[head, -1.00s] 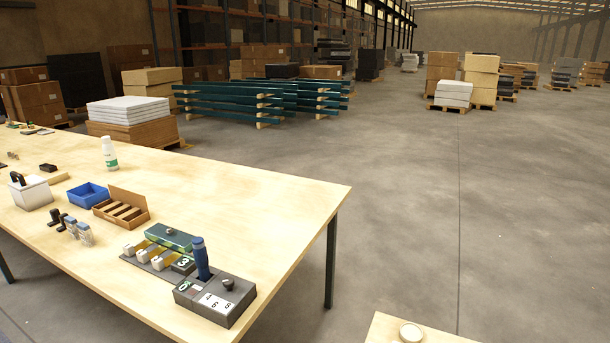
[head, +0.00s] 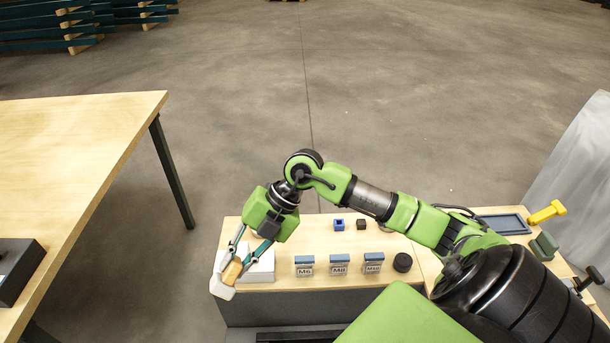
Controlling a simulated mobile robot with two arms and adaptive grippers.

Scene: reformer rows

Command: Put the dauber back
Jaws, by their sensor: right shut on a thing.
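My right gripper (head: 236,259) is at the left end of the low bench, its fingers pointing down. It is shut on a tan-orange piece (head: 232,271), which I take to be the dauber. A white blocky part (head: 221,290) shows at or just below its lower end; I cannot tell whether the two are joined. A white box (head: 262,266) stands just right of the fingers, partly hidden by them. My left gripper is not in view.
The low bench (head: 435,262) carries blocks labelled M6 (head: 304,266), M8 (head: 339,264) and M10 (head: 373,263), a black puck (head: 403,262), a small blue box (head: 339,225) and a black cube (head: 361,224). A larger table (head: 75,150) stands left, across a floor gap.

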